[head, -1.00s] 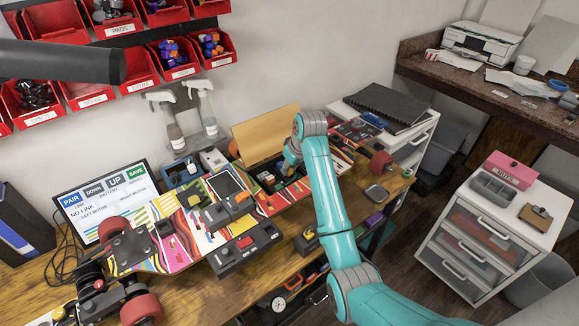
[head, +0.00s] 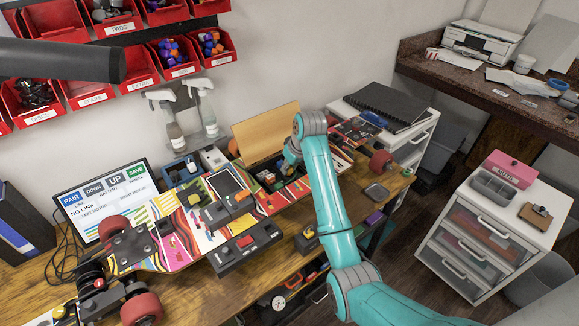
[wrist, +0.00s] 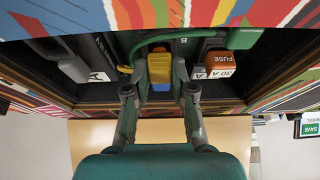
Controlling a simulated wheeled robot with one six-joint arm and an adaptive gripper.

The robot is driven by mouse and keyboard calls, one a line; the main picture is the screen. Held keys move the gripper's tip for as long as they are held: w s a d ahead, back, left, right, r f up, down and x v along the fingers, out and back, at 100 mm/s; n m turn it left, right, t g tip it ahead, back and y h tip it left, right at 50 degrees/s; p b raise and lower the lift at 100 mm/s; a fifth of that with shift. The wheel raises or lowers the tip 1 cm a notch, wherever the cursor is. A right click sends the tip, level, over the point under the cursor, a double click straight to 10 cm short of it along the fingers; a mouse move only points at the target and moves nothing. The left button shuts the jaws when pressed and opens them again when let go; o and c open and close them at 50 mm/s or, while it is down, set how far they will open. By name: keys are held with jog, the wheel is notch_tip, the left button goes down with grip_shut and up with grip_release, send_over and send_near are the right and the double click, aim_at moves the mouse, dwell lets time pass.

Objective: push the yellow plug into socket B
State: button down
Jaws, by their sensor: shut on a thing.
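The yellow plug (wrist: 160,66) is between the two fingers of my gripper (wrist: 158,88) in the wrist view, with a blue part just below it in the picture. My gripper is shut on it, inside the open compartment of the painted board. A letter B (wrist: 265,40) shows on a dark part to the right of the plug. Socket B's opening is not clear, and I cannot tell whether the plug touches a socket.
In the wrist view an orange fuse (wrist: 222,62) sits close to the right finger and a green cable (wrist: 160,38) arches behind the plug. In the head view a wooden panel (head: 262,130) stands behind the compartment.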

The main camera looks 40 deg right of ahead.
jog(key=shift+f, duration=0.5)
dwell(0.5)
jog(key=c, duration=0.6)
grip_release()
jog(key=shift+r, duration=1.6)
jog(key=shift+r, duration=2.95)
